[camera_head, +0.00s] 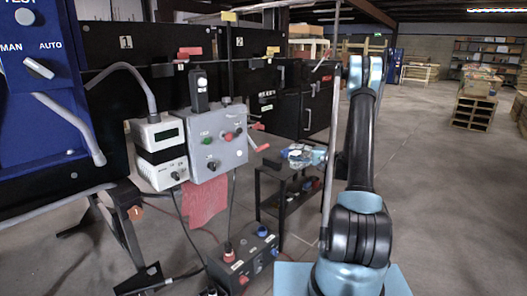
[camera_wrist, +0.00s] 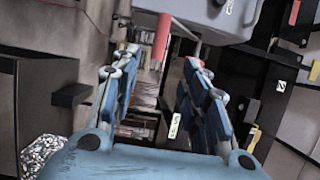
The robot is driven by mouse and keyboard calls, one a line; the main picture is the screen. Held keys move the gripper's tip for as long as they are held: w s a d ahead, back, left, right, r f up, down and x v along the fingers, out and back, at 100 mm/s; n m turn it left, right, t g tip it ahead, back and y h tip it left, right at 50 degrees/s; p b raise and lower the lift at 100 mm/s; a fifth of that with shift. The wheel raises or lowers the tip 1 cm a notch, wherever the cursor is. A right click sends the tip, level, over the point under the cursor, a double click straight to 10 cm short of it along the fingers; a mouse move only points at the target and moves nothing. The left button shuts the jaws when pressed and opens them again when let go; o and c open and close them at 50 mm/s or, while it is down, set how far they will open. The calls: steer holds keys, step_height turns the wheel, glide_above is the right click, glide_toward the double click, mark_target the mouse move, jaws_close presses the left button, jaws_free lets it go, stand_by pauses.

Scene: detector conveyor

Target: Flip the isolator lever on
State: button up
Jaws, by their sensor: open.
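The grey control box (camera_head: 219,153) stands left of my gripper (camera_head: 305,156) in the head view. A lever with a red grip (camera_head: 262,148) sticks out from its right side. In the wrist view the grey box (camera_wrist: 215,14) fills the top, and the red grip (camera_wrist: 162,38) hangs beside it, at the end of a thin rod. My gripper (camera_wrist: 160,66) is open there, its blue fingers spread wide. The red grip shows just past the fingertips, roughly in line with the gap; contact is not visible. The lever's pivot is hard to make out.
A white instrument (camera_head: 160,153) stands left of the box. A low dark table (camera_head: 288,175) is below my gripper. A black switch box (camera_head: 243,262) with cables lies on the floor. Black cabinets (camera_head: 310,107) stand behind. Open floor (camera_head: 450,190) lies to the right.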

mark_target(265, 148)
steer(key=x, duration=1.7)
steer(key=shift+a, duration=0.15)
